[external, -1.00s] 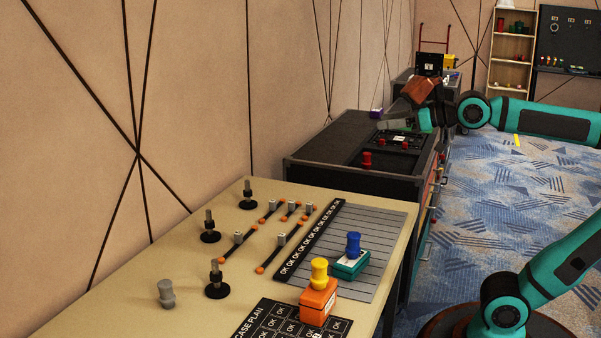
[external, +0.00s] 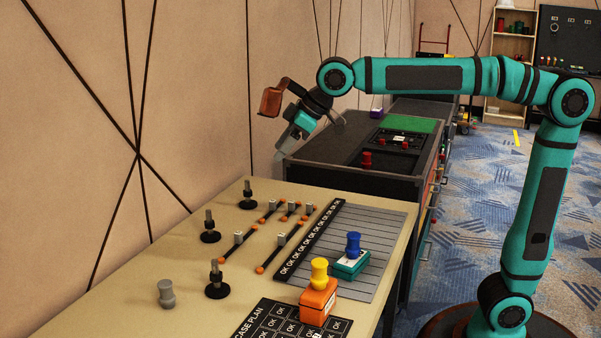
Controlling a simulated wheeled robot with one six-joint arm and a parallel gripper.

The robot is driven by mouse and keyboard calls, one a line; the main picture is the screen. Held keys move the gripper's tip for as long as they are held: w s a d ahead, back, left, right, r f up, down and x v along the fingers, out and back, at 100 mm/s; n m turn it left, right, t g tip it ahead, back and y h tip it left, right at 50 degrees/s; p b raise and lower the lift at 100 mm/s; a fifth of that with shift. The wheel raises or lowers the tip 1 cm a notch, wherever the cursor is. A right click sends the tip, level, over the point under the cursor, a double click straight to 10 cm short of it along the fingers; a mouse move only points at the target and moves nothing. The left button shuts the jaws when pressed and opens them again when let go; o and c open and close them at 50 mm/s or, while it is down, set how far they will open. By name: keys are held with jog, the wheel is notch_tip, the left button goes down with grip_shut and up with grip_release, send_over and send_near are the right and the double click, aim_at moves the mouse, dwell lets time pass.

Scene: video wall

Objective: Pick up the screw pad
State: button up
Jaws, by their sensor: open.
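I cannot tell for sure which thing is the screw pad. Three black round pads with upright grey screws stand on the beige table: a near one (external: 217,284), a middle one (external: 210,229) and a far one (external: 247,197). My gripper (external: 281,153) is open, points down and left, and hangs in the air near the wall, beyond the table's far end and by the cabinet's left corner. Nothing shows between its fingers, which are small and partly blurred into the background.
On the table (external: 130,310) stand a grey knob (external: 166,293), an orange block with a yellow knob (external: 319,298), a teal block with a blue knob (external: 351,262) and several dark bars with orange ends. The black cabinet (external: 335,153) bears red knobs and a green mat (external: 409,124).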

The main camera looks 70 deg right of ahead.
aim_at(215, 261)
jog(key=w+a+f+n+g+h, duration=0.1)
jog(key=w+a+f+g, duration=0.2)
jog(key=w+a+f, duration=0.35)
jog(key=w+a+f+n+g, duration=0.1)
jog(key=w+a+f+g, duration=0.2)
jog(key=a, duration=0.6)
jog(key=shift+t, duration=0.3)
jog(key=f, duration=0.6)
jog(key=w+a+f, duration=0.1)
jog(key=f, duration=1.1)
jog(key=shift+w+a, duration=0.35)
jog(key=shift+a, duration=0.05)
jog(key=c, duration=1.2)
notch_tip(215, 261, up, 10)
jog(key=shift+r, duration=0.1)
